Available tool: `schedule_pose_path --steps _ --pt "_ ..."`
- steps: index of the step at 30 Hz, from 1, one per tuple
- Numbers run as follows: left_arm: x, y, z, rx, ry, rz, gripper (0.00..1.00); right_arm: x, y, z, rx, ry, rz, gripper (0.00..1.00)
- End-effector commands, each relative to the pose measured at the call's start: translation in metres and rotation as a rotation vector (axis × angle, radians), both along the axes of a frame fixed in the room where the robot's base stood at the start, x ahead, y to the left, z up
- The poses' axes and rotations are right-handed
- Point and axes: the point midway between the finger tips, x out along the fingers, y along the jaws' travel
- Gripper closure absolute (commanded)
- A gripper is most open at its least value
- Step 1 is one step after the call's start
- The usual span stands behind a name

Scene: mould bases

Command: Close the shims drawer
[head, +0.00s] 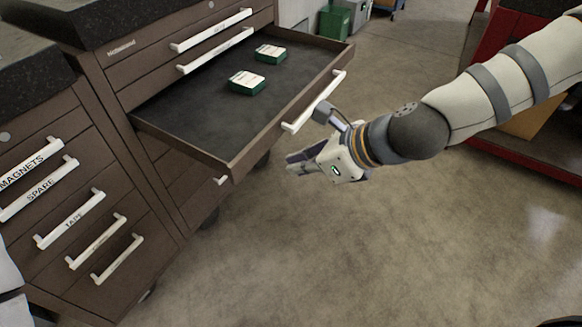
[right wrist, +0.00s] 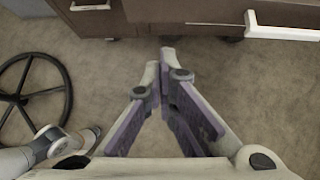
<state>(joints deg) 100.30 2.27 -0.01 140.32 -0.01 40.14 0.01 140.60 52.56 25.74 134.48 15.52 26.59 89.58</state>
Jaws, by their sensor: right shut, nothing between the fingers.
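One drawer (head: 190,118) of the brown cabinet is pulled well out. Its white handle (head: 318,100) is on its front; I cannot read a label there, so I cannot confirm it is the shims drawer. Two green boxes with white tops (head: 247,83) (head: 270,54) lie inside it. My right gripper (head: 290,160) is shut and empty, just outside and below the drawer front, apart from the handle. In the right wrist view its fingertips (right wrist: 167,58) are together, pointing toward brown cabinet fronts (right wrist: 190,12).
A second cabinet with closed drawers (head: 70,220), labelled MAGNETS, SPARE and TAPE among others, stands at left. Two closed drawers sit above the open one. A red-framed bench (head: 530,160) is at right. The concrete floor (head: 370,250) in front is clear.

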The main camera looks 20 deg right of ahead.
Motion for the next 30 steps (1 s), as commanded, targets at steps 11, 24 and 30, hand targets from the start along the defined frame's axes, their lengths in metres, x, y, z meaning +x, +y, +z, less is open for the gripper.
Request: schedule_pose_path --steps 11,24,30 --pt "-0.028 0.0 -0.028 0.001 0.094 -0.003 0.05 0.047 0.038 -0.053 -0.005 0.005 0.005 1.0" --pt "-0.028 0.0 -0.028 0.001 0.093 -0.003 0.05 0.067 0.054 -0.05 -0.002 0.005 0.001 1.0" --pt "-0.028 0.0 -0.028 0.001 0.093 -0.003 0.05 0.068 0.054 -0.05 -0.003 0.004 0.002 1.0"
